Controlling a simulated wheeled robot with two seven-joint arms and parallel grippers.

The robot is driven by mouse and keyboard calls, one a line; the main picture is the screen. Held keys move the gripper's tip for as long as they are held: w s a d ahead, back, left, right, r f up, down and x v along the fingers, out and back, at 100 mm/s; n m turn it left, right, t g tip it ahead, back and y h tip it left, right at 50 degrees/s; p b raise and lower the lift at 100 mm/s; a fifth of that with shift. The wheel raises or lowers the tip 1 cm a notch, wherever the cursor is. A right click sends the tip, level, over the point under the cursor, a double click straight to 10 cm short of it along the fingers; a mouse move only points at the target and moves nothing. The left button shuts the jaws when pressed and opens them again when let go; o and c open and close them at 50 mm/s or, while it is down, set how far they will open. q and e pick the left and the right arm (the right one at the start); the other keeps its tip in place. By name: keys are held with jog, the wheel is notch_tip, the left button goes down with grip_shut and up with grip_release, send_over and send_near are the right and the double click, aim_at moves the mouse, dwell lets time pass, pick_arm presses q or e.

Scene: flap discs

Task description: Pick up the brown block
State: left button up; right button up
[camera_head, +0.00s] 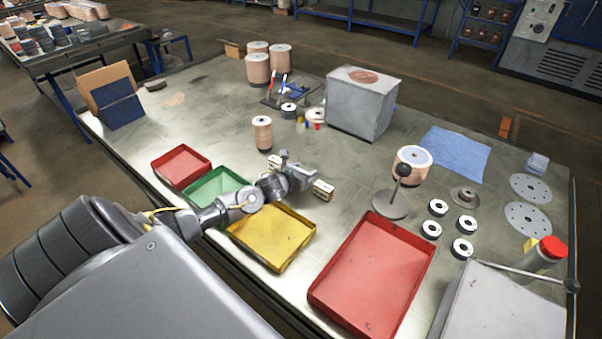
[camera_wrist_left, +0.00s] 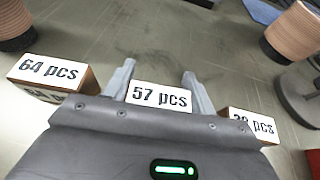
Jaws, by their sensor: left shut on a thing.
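In the left wrist view, a block labelled "57 pcs" (camera_wrist_left: 159,96) sits between the fingers of my left gripper (camera_wrist_left: 158,76). The gripper is shut on it; only its white labelled face shows clearly. A brown-sided block labelled "64 pcs" (camera_wrist_left: 48,72) lies to the left, apart from the fingers. Another brown-sided block (camera_wrist_left: 252,125) lies to the right, its number partly hidden. In the head view my left gripper (camera_head: 297,177) is low over the table behind the yellow tray, with a block (camera_head: 323,190) to its right. My right gripper is not in view.
The yellow tray (camera_head: 240,238), green tray (camera_head: 191,192) and large red tray (camera_head: 330,292) line the near edge. A copper-coloured spool (camera_head: 262,134) stands behind the gripper. A black-knobbed stand (camera_head: 390,207) is to the right. Bare table lies between.

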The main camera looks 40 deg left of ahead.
pick_arm(q)
jog(key=shift+r, duration=0.1)
jog(key=shift+r+b, duration=0.45)
jog(key=shift+r, duration=0.05)
jog(key=s+a+r+b, duration=0.3)
jog(key=s+a+r, duration=0.6)
jog(key=r, duration=0.3)
jog(key=shift+s+a, duration=0.2)
jog(key=shift+s, duration=0.45)
